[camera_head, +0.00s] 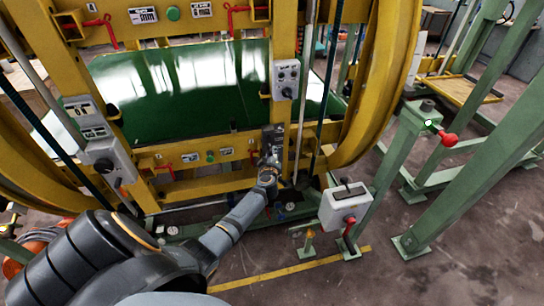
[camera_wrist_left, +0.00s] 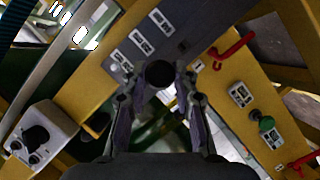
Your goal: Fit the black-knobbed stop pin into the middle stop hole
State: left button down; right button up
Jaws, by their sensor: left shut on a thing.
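My left gripper (camera_head: 269,160) reaches the yellow post of the ring frame in the head view. In the left wrist view its two fingers (camera_wrist_left: 159,80) are shut on the round black knob (camera_wrist_left: 159,73) of the stop pin. The pin's shaft is hidden behind the knob. A dark grey plate (camera_wrist_left: 178,45) with several white labels lies on the yellow beam just beyond the knob; it also shows in the head view (camera_head: 272,132). I cannot make out the middle stop hole, nor whether the pin is in it. My right gripper is in neither view.
A red handle (camera_wrist_left: 231,50) and a green button (camera_wrist_left: 266,123) sit right of the plate. A grey control box (camera_wrist_left: 40,135) is at lower left. In the head view, a white box (camera_head: 346,205) with a red handle stands right of my arm.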

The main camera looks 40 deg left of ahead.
pick_arm(q)
jog(key=shift+w+a, duration=0.6)
jog(key=shift+a, duration=0.15)
jog(key=c, duration=1)
grip_release()
jog(key=v, duration=1.2)
